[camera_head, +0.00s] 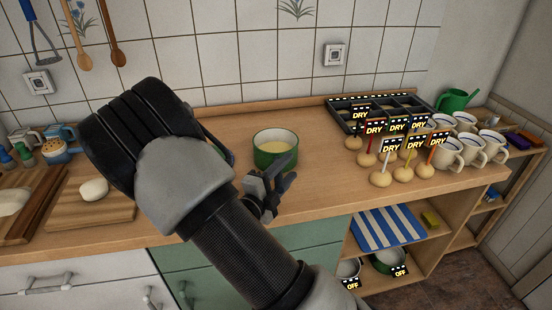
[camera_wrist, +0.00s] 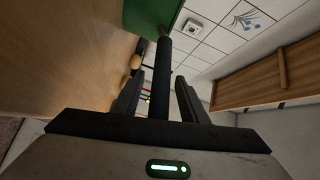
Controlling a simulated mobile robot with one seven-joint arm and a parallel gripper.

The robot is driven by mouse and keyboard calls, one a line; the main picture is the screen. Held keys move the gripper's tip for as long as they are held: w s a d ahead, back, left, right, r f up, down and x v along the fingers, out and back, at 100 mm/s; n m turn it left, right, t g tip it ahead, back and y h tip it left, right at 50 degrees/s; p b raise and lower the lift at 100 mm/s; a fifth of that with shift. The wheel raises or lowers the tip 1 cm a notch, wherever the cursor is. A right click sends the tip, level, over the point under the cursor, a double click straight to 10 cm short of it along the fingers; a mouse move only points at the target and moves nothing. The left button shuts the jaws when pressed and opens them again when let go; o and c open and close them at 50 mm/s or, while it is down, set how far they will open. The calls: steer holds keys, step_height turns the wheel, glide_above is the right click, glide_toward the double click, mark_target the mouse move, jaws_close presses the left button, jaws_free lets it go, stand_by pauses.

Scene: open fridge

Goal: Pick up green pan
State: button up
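The green pan (camera_head: 264,159) has a cream inside and stands on the wooden counter, just right of my arm. In the wrist view its green side (camera_wrist: 150,15) fills the top, with a dark handle (camera_wrist: 162,75) reaching down toward my gripper. My gripper (camera_head: 277,190) is at the near side of the pan, low over the counter. In the wrist view, the two fingers (camera_wrist: 159,100) are apart with the handle between them and gaps on both sides. My arm hides part of the counter left of the pan.
Several round balls with sticks and "DRY" labels (camera_head: 403,174), white mugs (camera_head: 447,153), a dark tray (camera_head: 340,117) and a green watering can (camera_head: 455,101) stand right. A cutting board (camera_head: 105,212) lies left. Pans labelled "OFF" (camera_head: 388,262) sit on the lower shelf. The tiled wall (camera_head: 220,60) is behind.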

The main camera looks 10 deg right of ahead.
jaws_close()
stand_by(1.3)
steer(key=shift+r, duration=0.15)
